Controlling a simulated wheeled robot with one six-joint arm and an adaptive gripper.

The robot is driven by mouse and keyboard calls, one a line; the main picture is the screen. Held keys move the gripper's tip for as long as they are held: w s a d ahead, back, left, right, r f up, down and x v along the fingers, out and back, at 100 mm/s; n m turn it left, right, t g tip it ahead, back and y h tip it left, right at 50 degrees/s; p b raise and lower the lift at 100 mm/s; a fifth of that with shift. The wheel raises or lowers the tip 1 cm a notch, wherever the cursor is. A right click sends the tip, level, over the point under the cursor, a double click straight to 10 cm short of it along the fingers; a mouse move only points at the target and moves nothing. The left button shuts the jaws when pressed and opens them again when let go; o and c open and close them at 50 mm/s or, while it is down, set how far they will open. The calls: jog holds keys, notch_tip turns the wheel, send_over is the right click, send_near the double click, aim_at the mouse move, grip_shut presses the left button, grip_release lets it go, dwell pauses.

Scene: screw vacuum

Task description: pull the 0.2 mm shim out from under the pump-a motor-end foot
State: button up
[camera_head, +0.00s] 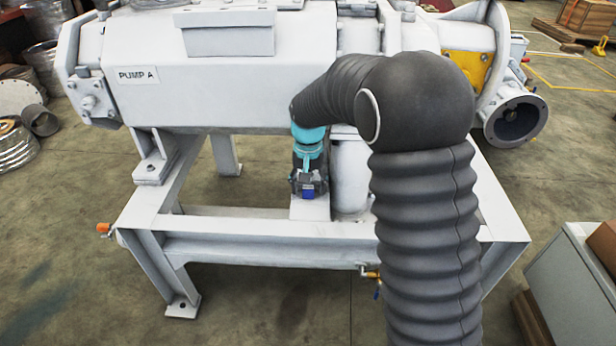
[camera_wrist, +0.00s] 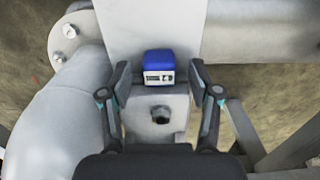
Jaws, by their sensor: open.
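In the wrist view, a blue tab (camera_wrist: 158,57) with a white label on its near face sits at the edge of a grey foot block (camera_wrist: 145,100) with a dark bolt (camera_wrist: 161,114). The label's print is too small to read surely. The thin shim sheet itself cannot be made out. My gripper (camera_wrist: 160,68) is open, one finger on each side of the tab, with gaps showing. In the head view my gripper (camera_head: 308,190) is pointed down at the frame under the pump, and the blue tab (camera_head: 308,192) shows there.
The pump (camera_head: 215,85), labelled PUMP A, sits on a white steel frame (camera_head: 250,248). A thick grey pipe (camera_wrist: 60,120) runs close to the left finger in the wrist view. Another foot (camera_head: 152,168) stands at the left. A grey cabinet (camera_head: 575,285) is at the right.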

aim_at(307, 211)
jog(key=shift+f, duration=0.25)
grip_shut()
jog(key=shift+s+a+b, duration=0.1)
jog(key=shift+s+b, duration=0.5)
jog(key=shift+s, duration=2.1)
jog(key=shift+r+p, duration=1.95)
jog(key=shift+r, duration=0.6)
jog(key=shift+s, duration=0.1)
